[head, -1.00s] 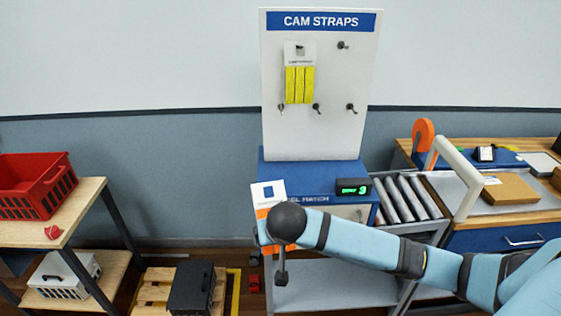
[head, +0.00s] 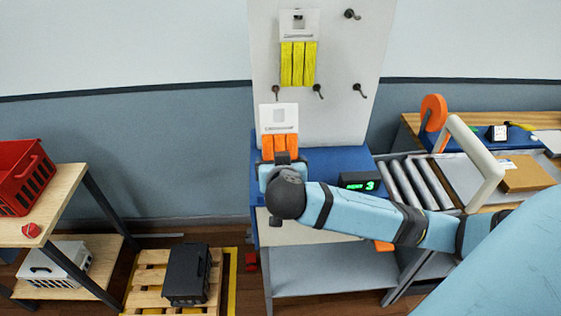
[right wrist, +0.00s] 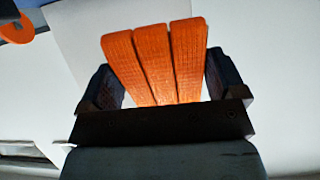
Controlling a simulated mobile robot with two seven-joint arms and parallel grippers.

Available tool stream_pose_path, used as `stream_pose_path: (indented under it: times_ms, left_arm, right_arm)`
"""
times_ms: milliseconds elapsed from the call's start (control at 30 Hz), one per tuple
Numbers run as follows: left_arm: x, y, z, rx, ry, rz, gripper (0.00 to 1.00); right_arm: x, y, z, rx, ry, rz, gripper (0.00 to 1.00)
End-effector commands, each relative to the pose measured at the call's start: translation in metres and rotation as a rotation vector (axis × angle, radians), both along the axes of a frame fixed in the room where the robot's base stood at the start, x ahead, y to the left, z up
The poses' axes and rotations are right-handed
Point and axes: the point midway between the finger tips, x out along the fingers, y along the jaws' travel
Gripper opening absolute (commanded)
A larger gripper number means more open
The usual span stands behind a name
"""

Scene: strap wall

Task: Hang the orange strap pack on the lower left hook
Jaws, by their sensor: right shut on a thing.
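The orange strap pack (head: 280,143) has a white header card with orange straps below it. My right gripper (head: 282,160) is shut on it and holds it upright in front of the panel. In the right wrist view the orange straps (right wrist: 155,62) sit between the two dark fingers. The lower left hook (head: 275,89) shows just above the top edge of the card. I cannot tell the gap in depth between card and hook. My left gripper is not in view.
A yellow strap pack (head: 298,64) hangs on the upper left hook. The lower middle hook (head: 318,90), lower right hook (head: 358,88) and upper right hook (head: 351,14) are bare. A green-digit display (head: 357,181) stands on the blue ledge below the panel.

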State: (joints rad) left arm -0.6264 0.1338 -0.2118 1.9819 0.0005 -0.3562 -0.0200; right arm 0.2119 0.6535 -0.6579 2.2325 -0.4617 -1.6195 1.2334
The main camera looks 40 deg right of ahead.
Motion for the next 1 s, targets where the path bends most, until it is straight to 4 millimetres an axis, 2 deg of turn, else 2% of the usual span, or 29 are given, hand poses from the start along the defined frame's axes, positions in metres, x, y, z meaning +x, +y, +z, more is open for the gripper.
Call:
stream_pose_path:
  times_ms: [333,1000]
  left_arm:
    - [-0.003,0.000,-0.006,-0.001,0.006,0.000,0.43]
    - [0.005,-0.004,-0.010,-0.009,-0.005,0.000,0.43]
  right_arm:
    - [0.018,-0.011,-0.002,-0.001,-0.001,-0.001,0.66]
    - [0.052,-0.032,-0.006,0.000,0.000,0.000,0.66]
